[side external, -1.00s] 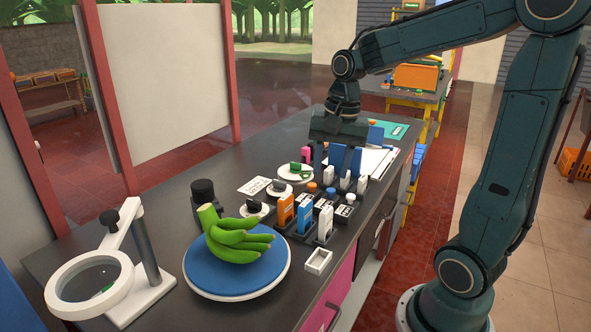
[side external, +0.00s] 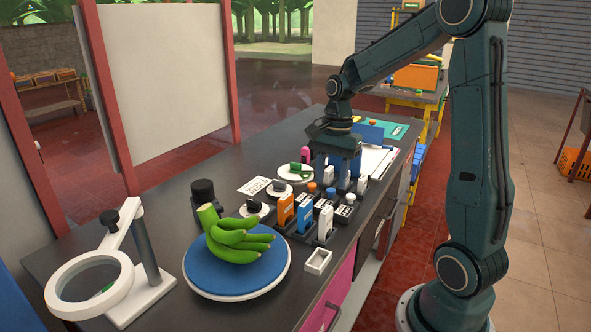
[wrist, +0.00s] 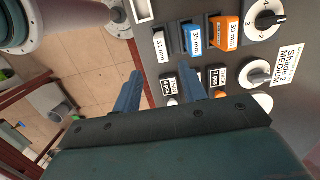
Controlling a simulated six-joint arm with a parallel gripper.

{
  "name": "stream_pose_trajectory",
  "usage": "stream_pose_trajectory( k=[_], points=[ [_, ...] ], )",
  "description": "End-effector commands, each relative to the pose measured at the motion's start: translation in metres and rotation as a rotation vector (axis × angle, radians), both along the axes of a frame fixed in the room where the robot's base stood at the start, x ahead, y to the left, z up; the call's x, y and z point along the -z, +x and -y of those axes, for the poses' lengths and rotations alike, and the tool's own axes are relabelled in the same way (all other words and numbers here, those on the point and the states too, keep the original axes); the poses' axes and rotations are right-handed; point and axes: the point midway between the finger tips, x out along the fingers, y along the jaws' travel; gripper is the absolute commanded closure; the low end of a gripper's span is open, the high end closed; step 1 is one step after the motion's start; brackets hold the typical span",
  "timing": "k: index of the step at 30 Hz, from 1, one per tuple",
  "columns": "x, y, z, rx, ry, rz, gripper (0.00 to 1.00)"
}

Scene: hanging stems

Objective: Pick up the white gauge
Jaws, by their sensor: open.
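The white gauge, marked 31 mm, stands upright in a dark holder at the near right end of a row in the side view (side external: 325,222). The white gauge also shows in the wrist view (wrist: 160,46), ahead of and roughly between the fingertips. Beside it stand a blue gauge (side external: 305,214) marked 35 mm and an orange gauge (side external: 286,209) marked 39 mm. My gripper (side external: 340,176) is open, its fingers pointing down over the counter behind the gauges. In the wrist view my gripper (wrist: 160,72) has two blue fingers spread apart, with nothing held.
Small labelled blocks with knobs (side external: 345,212) sit between the gauges and my gripper. A small white open tray (side external: 318,261) lies in front of the gauges. Green bananas (side external: 235,240) rest on a blue round plate (side external: 200,270). A ring magnifier stand (side external: 150,290) is at left.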

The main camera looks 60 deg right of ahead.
Motion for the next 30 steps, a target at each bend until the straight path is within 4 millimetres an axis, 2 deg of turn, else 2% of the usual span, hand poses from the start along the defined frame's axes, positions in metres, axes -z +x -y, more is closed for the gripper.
stream_pose_trajectory(
  k=[6,12,25,30],
  points=[
    [0.034,-0.001,-0.005,-0.002,0.002,-0.005,0.58],
    [0.058,0.0,-0.007,-0.001,0.001,-0.003,0.58],
    [0.069,0.0,-0.009,-0.001,0.0,-0.002,0.58],
    [0.084,0.001,-0.011,-0.002,0.001,-0.005,0.58]
  ],
)
